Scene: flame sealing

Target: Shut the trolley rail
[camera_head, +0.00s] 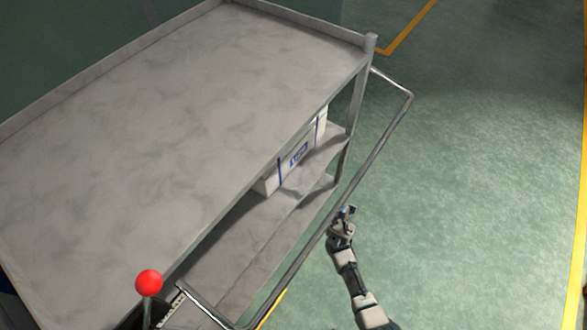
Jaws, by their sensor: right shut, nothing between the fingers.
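The grey metal trolley (180,120) fills the left and middle of the head view, with a flat top and shelves below. Its rail (375,155), a thin U-shaped metal bar, stands out from the trolley's right side, with a clear gap between it and the shelves. My right gripper (347,211) is shut and empty, close beside the rail's long bar near its middle. Whether it touches the bar I cannot tell. My left gripper is not in view.
A white box (296,156) with blue bands sits on the middle shelf. A red ball knob (149,283) on a stalk stands at the trolley's near corner. The green floor (480,190) to the right is clear, with yellow lines.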

